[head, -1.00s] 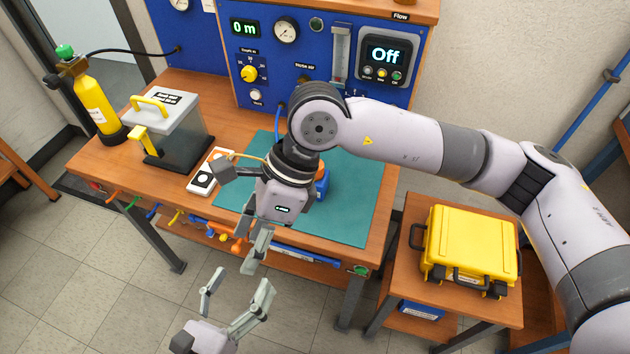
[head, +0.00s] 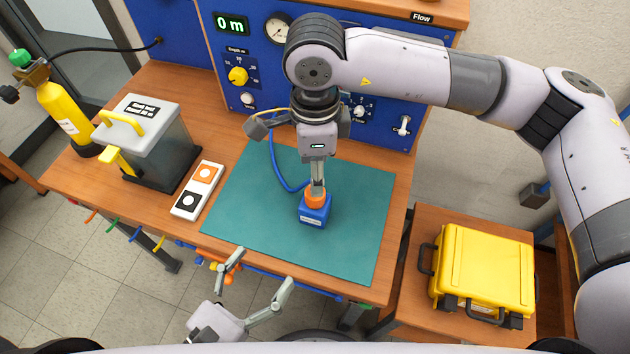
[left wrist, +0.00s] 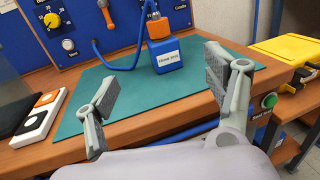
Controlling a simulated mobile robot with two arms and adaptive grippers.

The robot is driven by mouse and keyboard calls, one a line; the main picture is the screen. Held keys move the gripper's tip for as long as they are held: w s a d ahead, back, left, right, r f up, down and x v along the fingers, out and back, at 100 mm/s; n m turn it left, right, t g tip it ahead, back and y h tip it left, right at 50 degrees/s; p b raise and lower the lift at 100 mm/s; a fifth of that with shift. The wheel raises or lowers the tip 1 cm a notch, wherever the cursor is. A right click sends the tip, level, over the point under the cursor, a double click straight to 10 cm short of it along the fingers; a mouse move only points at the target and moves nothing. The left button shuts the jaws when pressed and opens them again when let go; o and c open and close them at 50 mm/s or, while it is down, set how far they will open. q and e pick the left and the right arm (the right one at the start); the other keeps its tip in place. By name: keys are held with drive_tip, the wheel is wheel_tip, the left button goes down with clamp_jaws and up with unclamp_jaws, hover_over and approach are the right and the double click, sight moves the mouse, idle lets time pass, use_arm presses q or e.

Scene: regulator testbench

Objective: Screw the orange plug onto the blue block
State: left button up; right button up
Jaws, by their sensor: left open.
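The blue block (head: 314,212) stands on the green mat (head: 300,255), with a white label on its front. The orange plug (head: 316,196) is upright on top of the block; how far it is threaded cannot be seen. Both also show in the left wrist view, the plug (left wrist: 158,27) above the block (left wrist: 166,56). My right gripper (head: 317,187) points straight down with its fingers at the plug; seen edge-on, it appears shut on it. My left gripper (head: 258,277) is open and empty in front of the table's front edge, its fingers spread toward the block.
A blue hose (head: 283,178) curves behind the block. A switch box (head: 197,190) with orange and black squares, a grey bin (head: 160,140) and a yellow cylinder (head: 68,112) stand left. A yellow case (head: 483,272) sits on the side table at right. The mat's right part is clear.

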sight(309, 206)
use_arm(q)
drive_tip(key=x, duration=1.7)
drive_tip(key=shift+w+r, duration=0.1)
drive_tip(key=shift+w, duration=0.2)
drive_tip(key=shift+c, duration=0.3)
clamp_jaws()
idle(0.8)
